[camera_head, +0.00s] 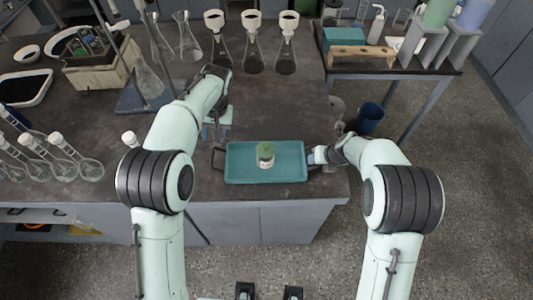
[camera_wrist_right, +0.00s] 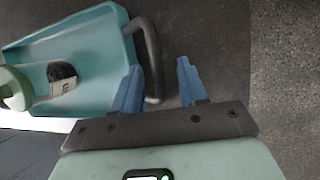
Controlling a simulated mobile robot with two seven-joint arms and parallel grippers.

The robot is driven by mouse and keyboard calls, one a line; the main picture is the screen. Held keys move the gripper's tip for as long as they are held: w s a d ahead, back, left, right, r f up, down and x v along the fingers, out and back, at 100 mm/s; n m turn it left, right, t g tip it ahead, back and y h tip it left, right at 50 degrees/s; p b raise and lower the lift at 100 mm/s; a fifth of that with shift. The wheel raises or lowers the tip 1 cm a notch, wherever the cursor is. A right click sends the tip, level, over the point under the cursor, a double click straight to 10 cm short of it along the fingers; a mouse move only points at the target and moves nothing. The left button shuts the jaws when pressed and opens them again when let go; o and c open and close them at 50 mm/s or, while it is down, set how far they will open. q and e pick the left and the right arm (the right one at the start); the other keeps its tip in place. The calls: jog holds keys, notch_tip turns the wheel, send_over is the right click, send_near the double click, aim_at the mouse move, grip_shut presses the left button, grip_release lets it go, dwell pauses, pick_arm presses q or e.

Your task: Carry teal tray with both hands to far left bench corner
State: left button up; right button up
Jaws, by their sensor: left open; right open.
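The teal tray (camera_head: 240,172) lies flat near the front edge of the dark bench, with a dark handle at each end. A jar with a green lid (camera_head: 265,155) stands on it. My left gripper (camera_head: 213,132) is open, just above and behind the tray's left handle (camera_head: 215,158), apart from it as far as I can see. My right gripper (camera_head: 318,156) is at the tray's right end. In the right wrist view its blue fingers (camera_wrist_right: 158,88) are open, with the right handle (camera_wrist_right: 153,65) between them. Whether they touch it is unclear.
Several flasks (camera_head: 62,168) stand along the left part of the bench, near a beige box (camera_head: 95,68). Funnel-topped flasks (camera_head: 253,55) stand at the back. A side table with a wooden rack (camera_head: 360,55) is at the right, a blue bin (camera_head: 370,117) below it.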

jog(key=shift+r, duration=0.2)
pick_arm(q)
jog(key=shift+d+r, duration=0.1)
jog(key=shift+r, duration=0.35)
pick_arm(e)
jog(key=v, duration=1.1)
jog(key=shift+s+r, duration=0.25)
jog(key=shift+d, duration=0.1)
